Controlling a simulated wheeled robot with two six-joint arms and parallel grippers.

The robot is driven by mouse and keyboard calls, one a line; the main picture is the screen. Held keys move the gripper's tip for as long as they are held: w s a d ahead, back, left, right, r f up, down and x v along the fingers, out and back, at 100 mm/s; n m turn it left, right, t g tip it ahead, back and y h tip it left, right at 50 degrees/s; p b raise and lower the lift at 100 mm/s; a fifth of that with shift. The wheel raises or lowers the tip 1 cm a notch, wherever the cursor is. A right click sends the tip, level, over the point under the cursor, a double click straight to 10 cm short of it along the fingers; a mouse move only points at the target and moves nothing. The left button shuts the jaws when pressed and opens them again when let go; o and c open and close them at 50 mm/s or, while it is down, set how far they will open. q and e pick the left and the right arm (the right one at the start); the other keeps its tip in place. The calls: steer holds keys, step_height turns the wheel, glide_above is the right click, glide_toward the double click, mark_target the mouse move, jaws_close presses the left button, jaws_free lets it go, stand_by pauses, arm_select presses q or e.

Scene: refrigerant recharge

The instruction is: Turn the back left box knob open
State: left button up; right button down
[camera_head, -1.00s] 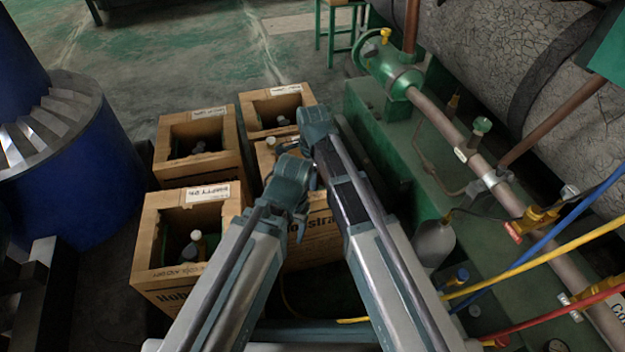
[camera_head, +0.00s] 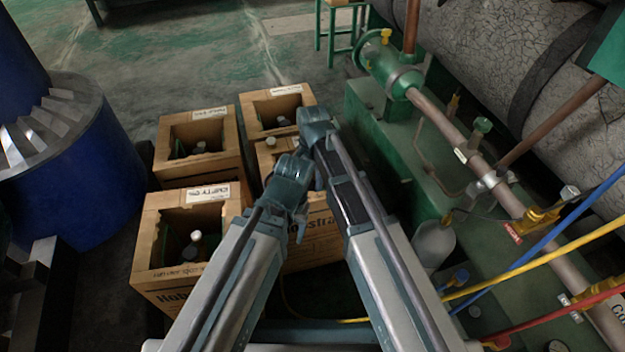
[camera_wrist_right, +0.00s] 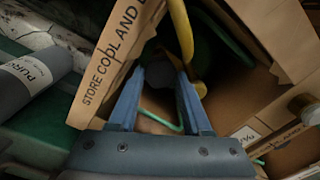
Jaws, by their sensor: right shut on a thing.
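Open cardboard boxes stand in two rows on the floor. The far left box (camera_head: 171,133) has a dark bottle top (camera_head: 199,147) inside. My right gripper (camera_wrist_right: 158,92) is down inside the near right box (camera_wrist_right: 117,60), which is mostly hidden by my arms in the head view. In the right wrist view its fingers close on a dim grey, round, knob-like thing (camera_wrist_right: 159,72); its exact shape is too dark to tell. A yellow hose (camera_wrist_right: 183,35) runs beside the fingertips. My left gripper (camera_head: 292,190) hangs over the same box; its fingertips are not clear.
The far right box (camera_head: 256,103) and near left box (camera_head: 158,225) stand close by, the latter with a white-capped bottle (camera_head: 196,237). A green machine base (camera_head: 375,125) with pipes and hoses lies to the right. A blue drum (camera_head: 95,180) stands left.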

steer(key=n, duration=0.4)
steer(key=shift+a+n, duration=0.1)
steer(key=shift+n, duration=0.3)
steer(key=n, duration=1)
steer(key=shift+a+n, duration=0.15)
steer(key=shift+n, duration=0.25)
steer(key=n, duration=0.4)
steer(key=shift+n, duration=0.3)
steer(key=c, duration=0.6)
jaws_free()
steer(key=shift+r, duration=0.1)
